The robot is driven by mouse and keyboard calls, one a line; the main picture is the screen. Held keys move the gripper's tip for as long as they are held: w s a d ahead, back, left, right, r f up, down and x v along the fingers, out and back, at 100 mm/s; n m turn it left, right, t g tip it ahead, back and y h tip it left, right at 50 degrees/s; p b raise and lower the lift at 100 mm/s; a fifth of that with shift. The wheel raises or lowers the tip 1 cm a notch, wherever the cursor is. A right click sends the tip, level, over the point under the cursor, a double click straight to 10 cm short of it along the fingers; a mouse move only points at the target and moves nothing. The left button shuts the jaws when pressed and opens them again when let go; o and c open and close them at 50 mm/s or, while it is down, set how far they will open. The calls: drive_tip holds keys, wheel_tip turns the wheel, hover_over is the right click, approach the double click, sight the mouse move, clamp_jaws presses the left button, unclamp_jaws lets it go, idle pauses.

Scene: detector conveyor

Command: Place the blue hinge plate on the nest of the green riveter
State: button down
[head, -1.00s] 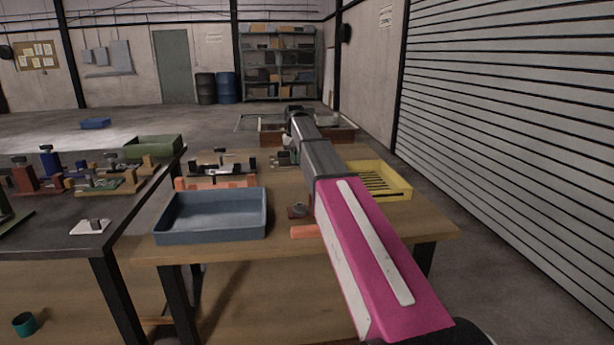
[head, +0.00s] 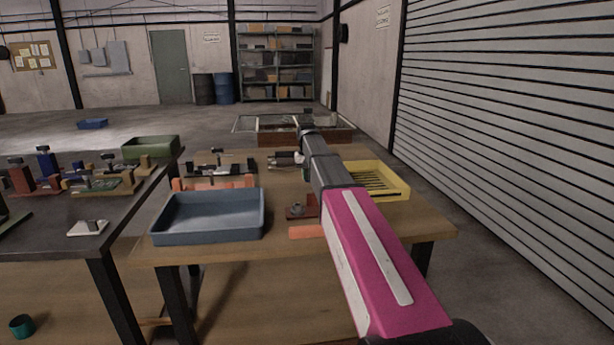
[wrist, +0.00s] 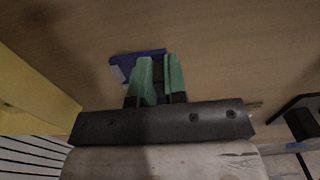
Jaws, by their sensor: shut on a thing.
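In the wrist view my gripper (wrist: 160,80) has two green fingers shut on the blue hinge plate (wrist: 128,62). The plate shows behind and left of the fingertips, above a brown wooden surface; part of it is hidden by the fingers. In the head view my arm hides most of the gripper and I cannot make out the plate. On the dark table at left stand several small presses. One with a green base (head: 108,187) looks like the green riveter; its nest is too small to make out.
A yellow tray (head: 398,192) lies right of my arm and shows at left in the wrist view. A blue-grey tray (head: 208,236) lies on the wooden table's front left. A red fixture (head: 296,213) stands beside my arm. A green bin (head: 150,149) sits on the dark table.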

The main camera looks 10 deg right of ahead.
drive_tip(key=shift+f, duration=0.15)
drive_tip(key=c, duration=1.2)
unclamp_jaws()
drive_tip(key=shift+o, duration=0.2)
wheel_tip(320, 180, up, 12)
drive_tip(key=shift+f, duration=0.2)
drive_tip(key=shift+o, duration=0.4)
drive_tip(key=shift+r, duration=0.2)
